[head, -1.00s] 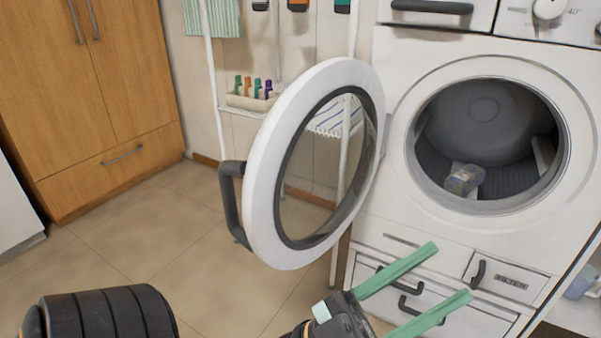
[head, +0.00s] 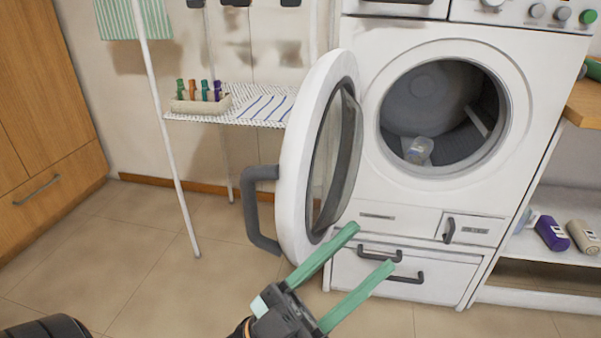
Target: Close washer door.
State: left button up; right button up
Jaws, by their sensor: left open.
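The white washer (head: 372,195) stands right of centre in the head view. Its round door (head: 300,170) hangs wide open to the left, swung out toward me, with a dark grey handle (head: 250,210) on its outer left side. The drum opening (head: 440,115) is uncovered, and a small clear container (head: 419,150) lies inside. My left gripper (head: 368,247) is open and empty, with its two green fingers pointing up and right. They appear in front of the lower right of the door and the washer's drawers; contact cannot be told. My right gripper is not in view.
A drying rack (head: 168,130) with a tray of small bottles (head: 200,104) stands behind the door at left. A wooden cabinet (head: 45,150) is at far left. A shelf with a purple bottle (head: 551,233) is at right. The tiled floor (head: 150,260) at left is clear.

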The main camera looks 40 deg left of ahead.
aim_at(337, 69)
jog(key=k+j, duration=0.1)
jog(key=j, duration=0.35)
jog(key=k+j+z, duration=0.15)
jog(key=j, duration=0.3)
jog(key=j+z, duration=0.1)
jog(key=j, duration=1.05)
